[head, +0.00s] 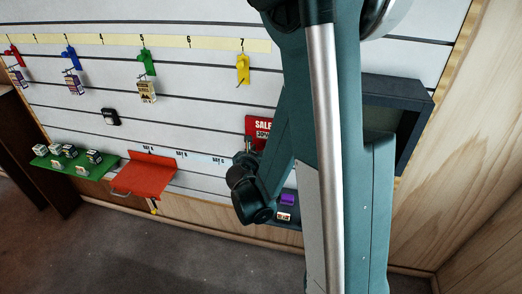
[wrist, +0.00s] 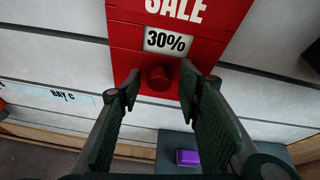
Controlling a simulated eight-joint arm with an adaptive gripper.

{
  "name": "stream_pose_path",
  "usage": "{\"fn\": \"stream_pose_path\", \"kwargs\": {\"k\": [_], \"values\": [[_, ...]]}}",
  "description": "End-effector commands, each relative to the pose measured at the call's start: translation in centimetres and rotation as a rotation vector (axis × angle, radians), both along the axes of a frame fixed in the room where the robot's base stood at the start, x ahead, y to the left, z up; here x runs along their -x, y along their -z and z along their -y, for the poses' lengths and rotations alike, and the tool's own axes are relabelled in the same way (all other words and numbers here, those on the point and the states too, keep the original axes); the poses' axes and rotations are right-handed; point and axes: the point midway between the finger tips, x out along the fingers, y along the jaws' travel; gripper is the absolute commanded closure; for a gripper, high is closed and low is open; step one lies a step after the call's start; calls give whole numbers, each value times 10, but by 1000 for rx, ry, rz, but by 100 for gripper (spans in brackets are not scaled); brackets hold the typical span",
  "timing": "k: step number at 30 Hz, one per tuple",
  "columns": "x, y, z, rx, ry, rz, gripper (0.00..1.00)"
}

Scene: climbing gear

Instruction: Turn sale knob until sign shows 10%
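A red sale sign (wrist: 208,30) fills the top of the wrist view. Its white window (wrist: 167,42) reads 30%. The round red sale knob (wrist: 160,77) sits on the sign just below the window. My gripper (wrist: 160,88) is open, with one finger on each side of the knob, and nothing shows between the fingers but the knob and the sign behind it. I cannot tell whether either finger touches the knob. In the head view the sign (head: 262,124) is partly hidden behind my arm, and the knob is hidden there.
A dark shelf with a purple item (head: 288,199) is below the sign. A dark open box (head: 408,100) is mounted to the right. A red shelf (head: 150,172) and a green shelf (head: 85,175) with small boxes are at left. Colored hooks hang above along a numbered strip (head: 120,40).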

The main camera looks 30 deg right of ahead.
Motion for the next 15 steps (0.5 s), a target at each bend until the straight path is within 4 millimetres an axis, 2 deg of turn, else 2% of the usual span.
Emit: {"fn": "stream_pose_path", "kwargs": {"k": [4,10,15], "values": [[0,0,0,0,0,0,66],[0,0,0,0,0,0,92],[0,0,0,-2,0,1,92]]}}
